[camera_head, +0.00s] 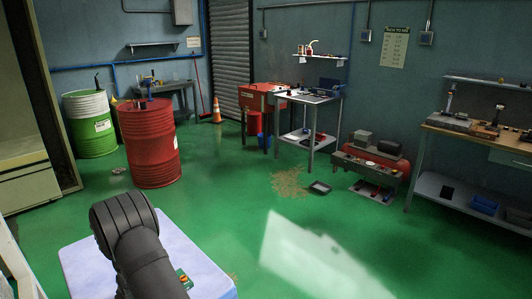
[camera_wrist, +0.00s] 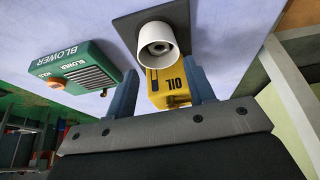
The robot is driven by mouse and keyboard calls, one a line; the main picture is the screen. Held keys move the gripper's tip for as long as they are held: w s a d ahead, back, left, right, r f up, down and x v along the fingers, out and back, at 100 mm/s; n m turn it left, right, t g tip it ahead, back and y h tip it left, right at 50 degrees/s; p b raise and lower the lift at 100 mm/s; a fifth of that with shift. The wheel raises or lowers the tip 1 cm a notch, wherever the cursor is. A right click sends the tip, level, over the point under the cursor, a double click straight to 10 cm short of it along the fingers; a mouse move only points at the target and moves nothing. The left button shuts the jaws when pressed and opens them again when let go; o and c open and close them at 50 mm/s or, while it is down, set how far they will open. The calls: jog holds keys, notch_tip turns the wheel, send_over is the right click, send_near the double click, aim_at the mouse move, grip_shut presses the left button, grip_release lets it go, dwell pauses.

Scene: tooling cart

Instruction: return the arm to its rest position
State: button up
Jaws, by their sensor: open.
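My arm (camera_head: 135,245) reaches over the pale cart top (camera_head: 85,262) at the bottom left of the head view, and it hides my gripper there. In the wrist view my gripper (camera_wrist: 160,72) is open, with two blue-grey fingers apart. A yellow box marked OIL (camera_wrist: 168,88) shows between the fingers; I cannot tell how far beyond them it is. A white round cup-like piece (camera_wrist: 157,42) on a dark square plate (camera_wrist: 190,15) is beside it. A green box marked BLOWER (camera_wrist: 75,68) lies to the left, clear of the fingers.
A red drum (camera_head: 150,150) and a green drum (camera_head: 90,125) stand beyond the cart. A tool table (camera_head: 308,97), a low grey bench (camera_head: 362,160) and a workbench (camera_head: 455,125) line the far and right side. The green floor between is mostly open.

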dwell(0.3)
jog(key=v, duration=1.7)
jog(key=x, duration=1.7)
jog(key=shift+f, duration=0.2)
notch_tip(320, 180, up, 5)
jog(key=w+d+r+m+t+h, duration=0.1)
jog(key=w+d+r+m, duration=0.15)
jog(key=w+d, duration=0.5)
jog(key=w+d+r+m+h, duration=0.1)
jog(key=w+d+m, duration=0.3)
jog(key=d, duration=0.6)
jog(key=shift+n, duration=0.25)
jog(key=a+f, duration=0.1)
jog(key=a, duration=0.1)
jog(key=a+f, duration=0.2)
jog(key=a, duration=0.1)
jog(key=a+f, duration=0.2)
jog(key=a, duration=0.1)
jog(key=shift+w+a+f, duration=0.1)
jog(key=shift+f, duration=0.15)
